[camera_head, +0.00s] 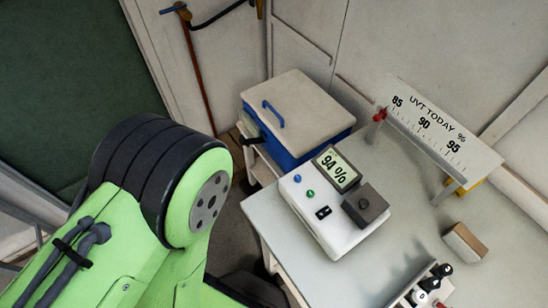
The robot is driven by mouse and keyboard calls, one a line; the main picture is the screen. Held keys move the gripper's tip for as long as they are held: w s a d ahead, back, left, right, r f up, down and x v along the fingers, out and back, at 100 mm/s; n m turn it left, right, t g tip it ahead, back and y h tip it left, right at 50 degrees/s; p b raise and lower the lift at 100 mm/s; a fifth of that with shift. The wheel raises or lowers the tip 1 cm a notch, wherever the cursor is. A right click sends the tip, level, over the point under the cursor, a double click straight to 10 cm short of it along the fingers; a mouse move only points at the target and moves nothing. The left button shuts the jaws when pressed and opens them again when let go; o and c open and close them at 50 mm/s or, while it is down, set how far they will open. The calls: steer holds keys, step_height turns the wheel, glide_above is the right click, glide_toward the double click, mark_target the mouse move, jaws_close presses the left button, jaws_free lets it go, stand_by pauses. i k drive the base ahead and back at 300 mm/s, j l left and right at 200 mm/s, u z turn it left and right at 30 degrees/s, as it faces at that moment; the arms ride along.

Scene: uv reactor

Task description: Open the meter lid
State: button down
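The meter (325,221) is a white box standing near the left edge of the table. A dark grey block with a round knob, which looks like the meter lid (376,199), sits on the right part of the meter and appears shut. My green and black arm fills the left of the view, apart from the meter. My gripper is not in view.
A blue box with a beige lid (299,100) and a blue handle stands behind the meter. A UVT TODAY scale board (445,133) with a red marker stands at the right. A small tan block (465,242) and dark-capped bottles (430,284) are on the table (350,276).

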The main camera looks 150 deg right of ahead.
mark_target(365, 204)
steer(key=u, duration=1.9)
steer(key=l+u, duration=0.1)
steer(key=u, duration=1.75)
steer(key=j+u, duration=0.1)
steer(key=u, duration=0.55)
steer(key=k+u, duration=0.1)
steer(key=u, duration=0.5)
steer(key=k+u, duration=0.2)
steer(key=u, duration=0.95)
